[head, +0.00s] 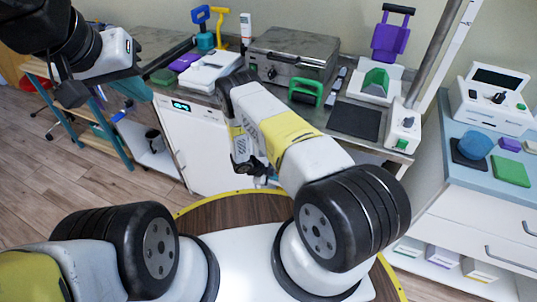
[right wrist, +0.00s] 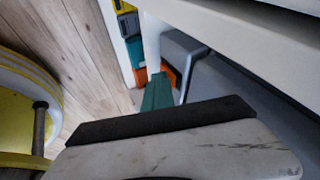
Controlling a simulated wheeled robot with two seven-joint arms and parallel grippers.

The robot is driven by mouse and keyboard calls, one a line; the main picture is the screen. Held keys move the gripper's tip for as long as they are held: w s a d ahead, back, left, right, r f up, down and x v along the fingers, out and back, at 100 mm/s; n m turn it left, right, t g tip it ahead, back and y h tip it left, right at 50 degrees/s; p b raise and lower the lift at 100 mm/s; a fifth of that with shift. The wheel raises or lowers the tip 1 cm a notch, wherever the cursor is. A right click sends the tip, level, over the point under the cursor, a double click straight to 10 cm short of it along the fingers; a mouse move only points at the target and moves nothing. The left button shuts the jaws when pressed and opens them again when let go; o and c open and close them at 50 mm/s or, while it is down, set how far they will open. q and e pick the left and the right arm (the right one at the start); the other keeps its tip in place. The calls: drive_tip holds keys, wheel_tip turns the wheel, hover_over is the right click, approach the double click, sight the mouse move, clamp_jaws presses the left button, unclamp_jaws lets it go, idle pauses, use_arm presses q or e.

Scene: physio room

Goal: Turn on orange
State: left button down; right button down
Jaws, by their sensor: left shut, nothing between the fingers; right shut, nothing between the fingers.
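No switch or device that is clearly orange shows in the head view. An orange item (right wrist: 168,76) shows low down in the right wrist view, partly hidden behind a teal part; I cannot tell what it is. My left gripper (head: 70,94) is at the upper left in the head view, dark, shut and empty, away from the counter. My right gripper (head: 248,168) is shut and empty in front of the white cabinet, below the counter edge. My right forearm hides part of the cabinet and counter.
A white cabinet has a lit display (head: 181,106). A white console (head: 490,98) stands on the right-hand cabinet. Wood floor is open at left.

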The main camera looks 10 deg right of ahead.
drive_tip(key=shift+r, duration=0.25)
drive_tip(key=s+f+v, duration=0.1)
drive_tip(key=s+v, duration=0.1)
drive_tip(key=v, duration=1)
drive_tip(key=shift+s+a, duration=0.3)
drive_tip(key=shift+a, duration=0.15)
drive_tip(key=shift+r, duration=0.1)
